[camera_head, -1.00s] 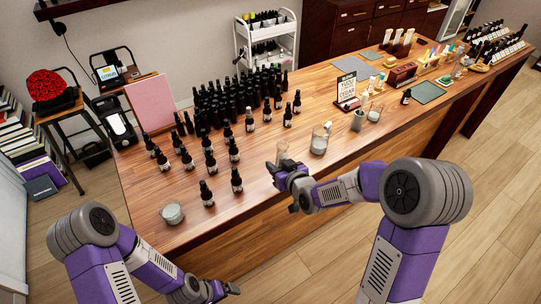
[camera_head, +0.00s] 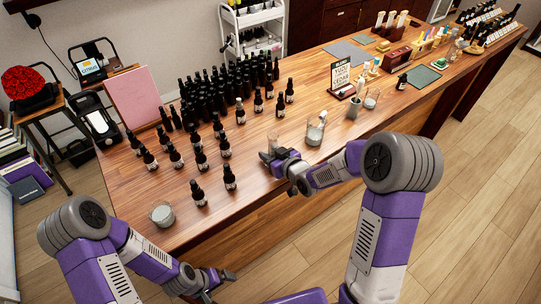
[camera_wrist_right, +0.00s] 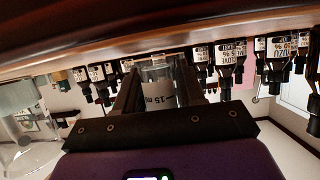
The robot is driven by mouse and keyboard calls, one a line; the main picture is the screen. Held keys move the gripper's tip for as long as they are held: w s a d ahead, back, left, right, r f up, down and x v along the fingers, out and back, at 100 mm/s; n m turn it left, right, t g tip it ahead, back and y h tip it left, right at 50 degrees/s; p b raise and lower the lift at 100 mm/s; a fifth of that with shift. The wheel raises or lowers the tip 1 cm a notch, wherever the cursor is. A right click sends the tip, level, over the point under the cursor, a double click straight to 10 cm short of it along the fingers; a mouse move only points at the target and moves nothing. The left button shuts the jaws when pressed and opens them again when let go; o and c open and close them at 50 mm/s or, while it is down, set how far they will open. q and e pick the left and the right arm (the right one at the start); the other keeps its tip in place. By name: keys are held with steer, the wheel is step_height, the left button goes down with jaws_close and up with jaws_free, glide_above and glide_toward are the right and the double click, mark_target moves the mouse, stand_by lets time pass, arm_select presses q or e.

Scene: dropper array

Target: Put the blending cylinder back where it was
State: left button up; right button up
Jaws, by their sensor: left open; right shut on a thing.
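My right gripper (camera_head: 270,158) is shut on the blending cylinder (camera_head: 273,142), a small clear glass vessel, by the table's front edge. In the right wrist view, which is upside down, the cylinder (camera_wrist_right: 160,90) is between the fingers with a "15 ml" mark showing. It looks upright; I cannot tell whether its base touches the table. My left gripper (camera_head: 222,282) is open and empty, low in front of the table at the bottom of the head view.
A glass beaker (camera_head: 315,134) stands just right of the cylinder. A jar (camera_head: 162,215) stands at the table's near left corner. Many dark bottles (camera_head: 205,100) crowd behind and left of the gripper. A sign (camera_head: 341,76) stands farther right. Bare wood (camera_head: 265,195) lies in front.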

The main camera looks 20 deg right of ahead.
steer(key=shift+f, duration=0.25)
steer(key=shift+f, duration=0.15)
steer(key=o, duration=1.1)
steer(key=shift+r, duration=0.35)
steer(key=p+v, duration=0.1)
steer(key=v, duration=1.1)
steer(key=shift+f, duration=0.15)
